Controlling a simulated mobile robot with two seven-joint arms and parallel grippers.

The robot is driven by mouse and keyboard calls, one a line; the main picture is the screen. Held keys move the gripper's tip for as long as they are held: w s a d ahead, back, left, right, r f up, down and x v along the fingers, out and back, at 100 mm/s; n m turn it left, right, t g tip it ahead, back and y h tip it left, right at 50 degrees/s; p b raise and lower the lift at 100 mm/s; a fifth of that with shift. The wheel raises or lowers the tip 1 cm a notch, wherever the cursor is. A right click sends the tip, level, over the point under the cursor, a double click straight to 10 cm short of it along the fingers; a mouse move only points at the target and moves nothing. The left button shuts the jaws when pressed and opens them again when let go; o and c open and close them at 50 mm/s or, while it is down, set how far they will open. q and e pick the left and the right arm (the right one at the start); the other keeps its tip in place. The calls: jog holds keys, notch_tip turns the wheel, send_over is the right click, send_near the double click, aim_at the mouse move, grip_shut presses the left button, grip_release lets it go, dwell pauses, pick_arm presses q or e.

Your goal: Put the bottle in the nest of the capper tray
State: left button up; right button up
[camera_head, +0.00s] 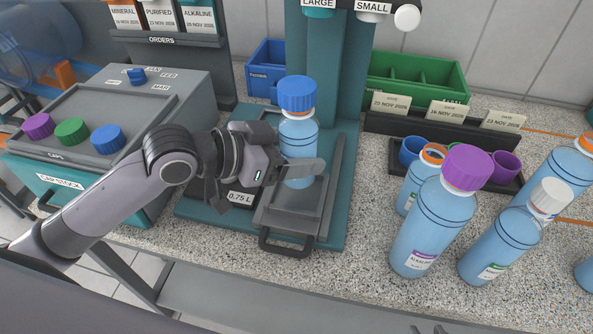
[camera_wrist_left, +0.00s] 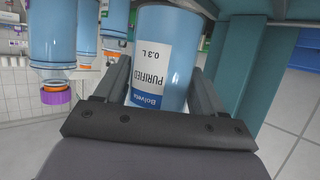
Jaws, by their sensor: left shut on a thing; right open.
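A light-blue bottle with a blue cap (camera_head: 298,130) stands upright over the grey capper tray (camera_head: 287,222), under the teal capper column. My left gripper (camera_head: 295,168) is shut around the bottle's body from the left. The left wrist view shows the bottle (camera_wrist_left: 165,55) between both fingers, its label reading PURIFIED 0.3 L. The gripper finger hides part of the lower bottle. The nest is hidden, and I cannot tell whether the bottle's base touches the tray. My right gripper is not in view.
Several bottles, one with a purple cap (camera_head: 435,215), stand on the counter at the right. A dark tray with cups (camera_head: 505,168) and a green bin (camera_head: 415,80) are behind them. A grey cap box (camera_head: 110,115) stands at the left. Counter is clear in front of the capper.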

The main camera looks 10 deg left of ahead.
pick_arm(q)
jog(key=shift+f, duration=2.3)
jog(key=shift+f, duration=0.1)
jog(key=o, duration=1.3)
jog(key=shift+f, duration=0.15)
jog(key=shift+r, duration=0.2)
jog(key=b+v, duration=0.1)
jog(key=v, duration=1.1)
